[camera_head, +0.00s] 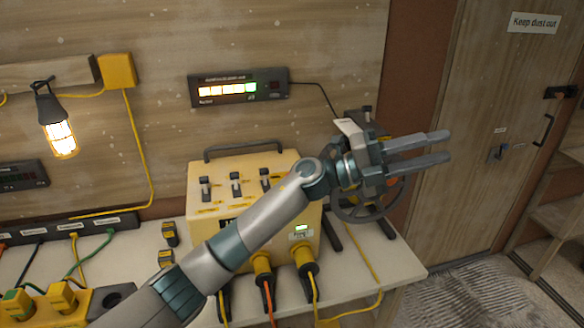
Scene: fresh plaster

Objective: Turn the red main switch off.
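I cannot pick out a red main switch; my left arm and gripper cover part of the yellow box and what lies behind its right end. The yellow power box (208,222) stands on the bench against the wall. Its top carries three dark toggle switches (236,184) in a row, and its front has a small green-lit display (301,229). My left gripper (447,148) is above the box's right end, pointing right. Its two fingers are apart with nothing visible between them. My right gripper is not in view.
A dark handwheel (372,214) is partly hidden below my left gripper. A lit meter (238,88) and a caged lamp (60,138) hang on the wall. Cables and plugs crowd the bench front. A door (470,90) with a latch is at the right.

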